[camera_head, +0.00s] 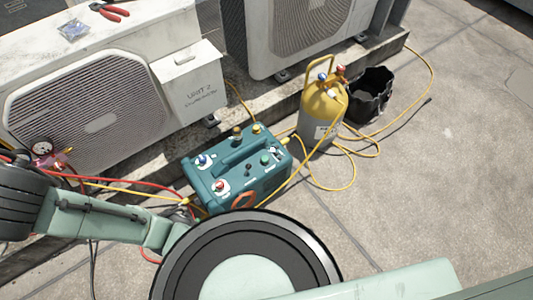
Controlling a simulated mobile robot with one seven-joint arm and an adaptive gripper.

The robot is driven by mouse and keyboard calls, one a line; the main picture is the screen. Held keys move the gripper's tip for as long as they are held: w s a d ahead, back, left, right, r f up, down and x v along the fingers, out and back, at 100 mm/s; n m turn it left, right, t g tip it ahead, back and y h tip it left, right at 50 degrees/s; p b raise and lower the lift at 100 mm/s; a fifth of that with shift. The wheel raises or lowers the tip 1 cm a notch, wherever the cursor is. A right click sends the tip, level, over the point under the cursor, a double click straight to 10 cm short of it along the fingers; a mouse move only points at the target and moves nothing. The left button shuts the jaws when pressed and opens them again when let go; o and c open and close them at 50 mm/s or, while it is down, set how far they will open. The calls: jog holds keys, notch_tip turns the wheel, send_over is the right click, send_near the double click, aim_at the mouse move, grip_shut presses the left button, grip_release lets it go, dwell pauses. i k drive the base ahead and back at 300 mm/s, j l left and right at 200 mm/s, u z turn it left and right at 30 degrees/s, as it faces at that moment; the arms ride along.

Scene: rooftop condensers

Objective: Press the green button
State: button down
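A teal machine (232,200) stands on the roof floor near the middle of the head view. A small green button or knob (265,159) shows on the right part of its top, on a pale round plate. A blue knob (202,160) and a red knob (219,185) sit on the left part of the top. My arm crosses the bottom and left of the view, in front of the machine's lower edge. My gripper does not show, so I cannot tell its state or its distance from the button.
A yellow gas cylinder (322,112) and a black bucket (371,95) stand right of the machine. Yellow hoses (350,186) loop over the floor. Condenser units (95,105) stand behind. Red-handled pliers (108,11) lie on one unit.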

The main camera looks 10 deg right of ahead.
aim_at(264, 159)
jog(key=i+l+u, duration=0.25)
jog(key=l+u, duration=0.2)
jog(key=l, duration=1.05)
jog(key=l+u, duration=0.45)
jog(key=l, duration=1.05)
